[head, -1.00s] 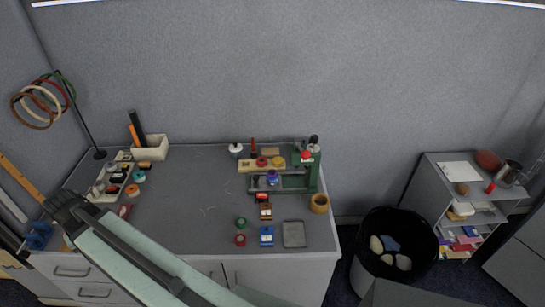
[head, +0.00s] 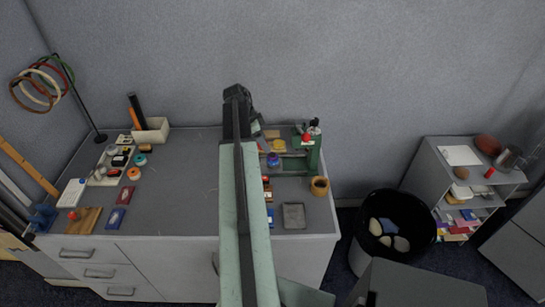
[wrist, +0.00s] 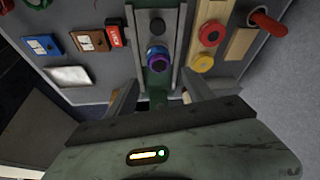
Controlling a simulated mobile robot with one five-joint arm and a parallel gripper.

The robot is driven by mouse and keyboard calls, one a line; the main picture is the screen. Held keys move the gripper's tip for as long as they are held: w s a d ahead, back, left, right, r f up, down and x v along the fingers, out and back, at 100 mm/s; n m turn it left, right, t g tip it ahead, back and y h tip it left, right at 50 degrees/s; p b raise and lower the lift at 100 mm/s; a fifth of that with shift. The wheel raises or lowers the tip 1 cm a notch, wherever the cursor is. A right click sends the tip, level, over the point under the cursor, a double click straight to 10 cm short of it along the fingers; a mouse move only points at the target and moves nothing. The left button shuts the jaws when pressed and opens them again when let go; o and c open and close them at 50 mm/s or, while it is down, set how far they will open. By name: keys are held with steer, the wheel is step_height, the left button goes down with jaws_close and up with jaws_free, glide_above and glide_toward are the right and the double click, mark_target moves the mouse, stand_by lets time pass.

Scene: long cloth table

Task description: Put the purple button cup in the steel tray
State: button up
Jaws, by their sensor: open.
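The purple button cup (wrist: 157,57), with a blue rim, sits between the grey rails of a green press (wrist: 158,82) in the wrist view. In the head view the cup (head: 273,160) shows just right of my arm. My gripper (wrist: 160,92) is open and empty. Its fingers point toward the cup from either side of the rails, with the cup beyond the fingertips. In the head view my gripper (head: 240,92) is high over the table's back part. The steel tray (head: 294,216) lies empty at the table's front right; it also shows in the wrist view (wrist: 70,76).
The green press frame (head: 310,150) stands upright right of the cup. A wooden pot (head: 319,186) is near the right edge. Red and yellow discs (wrist: 204,62) lie beside the rails. Blue and brown blocks (wrist: 42,45) are near the tray.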

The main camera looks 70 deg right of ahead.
mark_target(270, 156)
steer(key=b+x, duration=0.3)
steer(key=x, duration=0.1)
steer(key=b+x, duration=0.4)
steer(key=shift+w+a+f, duration=0.1)
steer(key=shift+w+a, duration=0.05)
steer(key=shift+w, duration=0.1)
steer(key=shift+r, duration=0.2)
steer(key=shift+a, duration=0.1)
jaws_close()
steer(key=shift+a, duration=0.15)
stand_by(0.7)
